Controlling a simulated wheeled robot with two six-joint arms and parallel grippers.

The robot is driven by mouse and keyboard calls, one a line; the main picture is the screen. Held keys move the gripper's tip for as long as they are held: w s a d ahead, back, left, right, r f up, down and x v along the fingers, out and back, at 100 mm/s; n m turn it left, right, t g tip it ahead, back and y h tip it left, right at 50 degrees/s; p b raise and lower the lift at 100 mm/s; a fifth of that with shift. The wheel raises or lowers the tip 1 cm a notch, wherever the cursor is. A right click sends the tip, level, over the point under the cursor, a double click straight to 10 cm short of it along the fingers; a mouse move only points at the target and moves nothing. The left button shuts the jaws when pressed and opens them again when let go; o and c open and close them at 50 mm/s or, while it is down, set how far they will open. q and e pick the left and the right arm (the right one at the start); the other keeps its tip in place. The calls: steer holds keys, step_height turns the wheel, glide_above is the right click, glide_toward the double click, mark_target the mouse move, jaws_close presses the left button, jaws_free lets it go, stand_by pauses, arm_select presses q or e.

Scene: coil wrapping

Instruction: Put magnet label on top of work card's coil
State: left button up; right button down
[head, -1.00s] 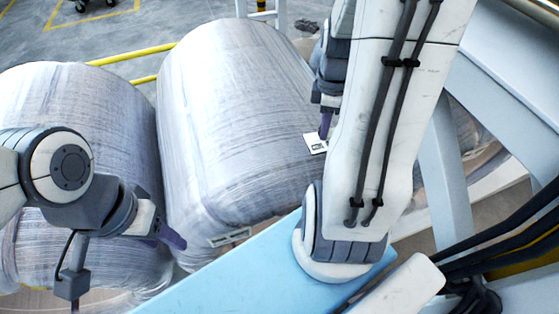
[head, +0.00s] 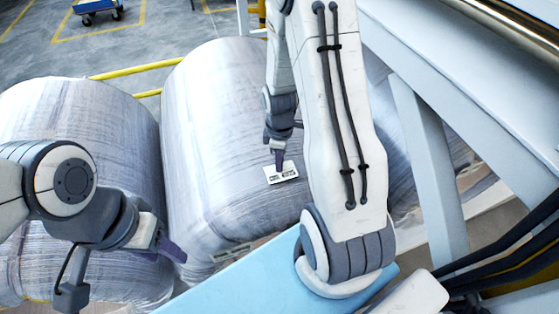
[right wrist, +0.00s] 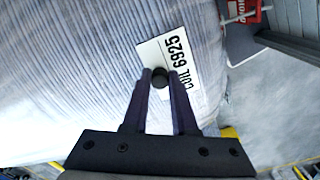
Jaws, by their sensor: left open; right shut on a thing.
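The magnet label (head: 281,173) is a white card with a dark knob, held at my right gripper (head: 279,160) over the wrapped middle coil (head: 215,130). In the right wrist view the label (right wrist: 185,62) reads "COIL 6925", and my right gripper (right wrist: 162,80) is shut on its dark knob. I cannot tell whether the label touches the coil. My left gripper (head: 172,245) is open and empty, in front of the left coil (head: 70,130). Another small label (head: 230,252) is on the middle coil's lower front; its text is too small to read. I cannot identify the work card.
A light blue panel (head: 235,280) lies in front of the middle coil. Grey-blue frame beams (head: 430,150) stand at the right. Yellow rails (head: 135,67) run behind the coils. A blue cart (head: 98,8) is on the open floor at the back.

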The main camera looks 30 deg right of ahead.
steer(key=shift+f, duration=0.5)
steer(key=c, duration=0.7)
jaws_free()
steer(key=shift+f, duration=0.15)
step_height(320, 180, up, 12)
steer(key=b, duration=0.1)
steer(key=s+a+r+m, duration=0.1)
steer(key=s+a+r, duration=0.15)
steer(key=a, duration=0.55)
steer(key=s+a+r, duration=0.2)
steer(key=s+a, duration=0.1)
steer(key=a, duration=0.5)
steer(key=s+a+r+m+y, duration=0.1)
steer(key=s+a+r, duration=0.1)
steer(key=s+a, duration=0.5)
steer(key=s, duration=0.4)
steer(key=shift+s+a+m, duration=0.2)
steer(key=shift+m, duration=0.1)
steer(key=shift+r, duration=0.1)
